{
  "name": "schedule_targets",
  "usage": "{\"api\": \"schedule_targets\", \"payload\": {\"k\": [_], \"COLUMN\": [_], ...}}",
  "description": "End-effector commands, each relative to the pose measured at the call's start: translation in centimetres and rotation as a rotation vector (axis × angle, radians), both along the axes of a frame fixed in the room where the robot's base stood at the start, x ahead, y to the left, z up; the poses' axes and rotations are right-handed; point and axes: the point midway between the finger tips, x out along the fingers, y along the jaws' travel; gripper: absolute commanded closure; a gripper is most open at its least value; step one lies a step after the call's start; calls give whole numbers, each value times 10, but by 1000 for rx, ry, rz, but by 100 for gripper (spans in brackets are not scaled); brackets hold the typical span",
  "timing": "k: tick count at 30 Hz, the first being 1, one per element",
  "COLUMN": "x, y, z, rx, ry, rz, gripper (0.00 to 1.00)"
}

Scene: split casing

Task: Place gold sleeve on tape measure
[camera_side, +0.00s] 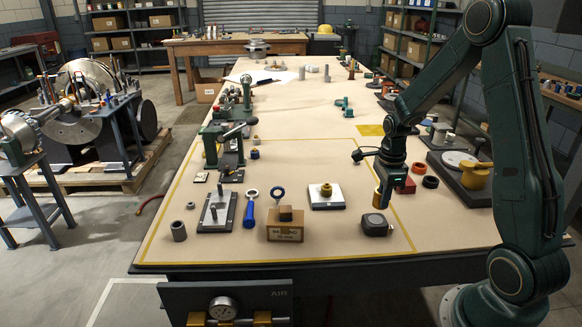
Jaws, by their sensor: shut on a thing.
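My gripper (385,186) points down over the right front of the table and is shut on the gold sleeve (380,199). The jaws cover part of the sleeve, and its lower part shows as a gold upright piece. The tape measure (376,225), a dark squat case, lies on the table just below the sleeve in the picture. The sleeve appears above the far side of the tape measure with a small gap. From this one view I cannot tell the exact height or alignment.
Bare table lies in front.

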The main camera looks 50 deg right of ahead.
Motion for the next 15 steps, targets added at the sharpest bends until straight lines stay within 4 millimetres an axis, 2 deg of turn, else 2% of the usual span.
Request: {"api": "schedule_targets", "payload": {"k": [3, 11, 15], "x": [0, 0, 0], "y": [0, 0, 0], "z": [-9, -12, -21], "rx": [0, -1, 0], "ry": [0, -1, 0], "rz": [0, 0, 0], "gripper": [100, 100, 100]}}
